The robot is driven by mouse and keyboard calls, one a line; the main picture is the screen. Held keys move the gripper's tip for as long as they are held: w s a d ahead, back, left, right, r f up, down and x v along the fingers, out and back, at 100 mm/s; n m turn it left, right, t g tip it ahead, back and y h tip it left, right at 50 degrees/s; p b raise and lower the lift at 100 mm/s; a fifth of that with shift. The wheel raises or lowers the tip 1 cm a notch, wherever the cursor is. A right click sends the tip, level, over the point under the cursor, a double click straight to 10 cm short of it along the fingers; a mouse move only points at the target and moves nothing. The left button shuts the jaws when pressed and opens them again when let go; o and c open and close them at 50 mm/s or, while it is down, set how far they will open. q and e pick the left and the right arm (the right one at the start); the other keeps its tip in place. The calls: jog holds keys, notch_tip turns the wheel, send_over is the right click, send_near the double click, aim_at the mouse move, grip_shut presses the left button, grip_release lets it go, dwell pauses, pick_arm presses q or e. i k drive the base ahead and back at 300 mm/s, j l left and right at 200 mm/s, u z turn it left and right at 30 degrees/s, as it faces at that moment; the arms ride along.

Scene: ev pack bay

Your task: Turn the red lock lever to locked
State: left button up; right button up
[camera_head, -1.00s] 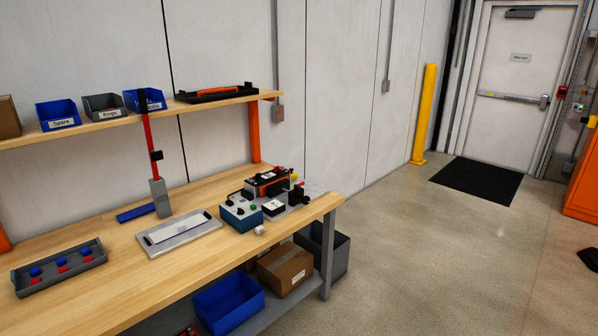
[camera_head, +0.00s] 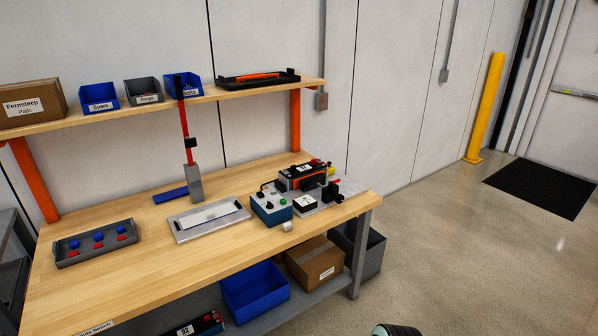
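A tall red lever (camera_head: 184,132) with a black top stands upright on a grey block (camera_head: 194,183) at the back of the wooden workbench. A blue bar (camera_head: 171,195) lies beside the block. A black and orange battery-like unit (camera_head: 303,178) sits on a grey plate at the bench's right end, with small red and yellow parts near its top right. These are too small to tell whether one is a lock lever. No lock marking can be read. Neither of my grippers is in view.
A blue control box (camera_head: 271,206), a grey tray with a white panel (camera_head: 209,220) and a tray of red and blue pieces (camera_head: 96,243) occupy the bench (camera_head: 150,268). Bins line the shelf above. A yellow post (camera_head: 485,108) stands by the wall.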

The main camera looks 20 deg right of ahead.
aim_at(330, 183)
jog(key=i+l+u, duration=0.15)
jog(key=l+u, duration=0.15)
jog(key=l, duration=0.2)
jog(key=i+l+u, duration=0.1)
jog(key=l+u, duration=0.15)
jog(key=l, duration=0.25)
jog(key=i+l+u, duration=0.1)
jog(key=l+u, duration=0.2)
jog(key=l, duration=1.85)
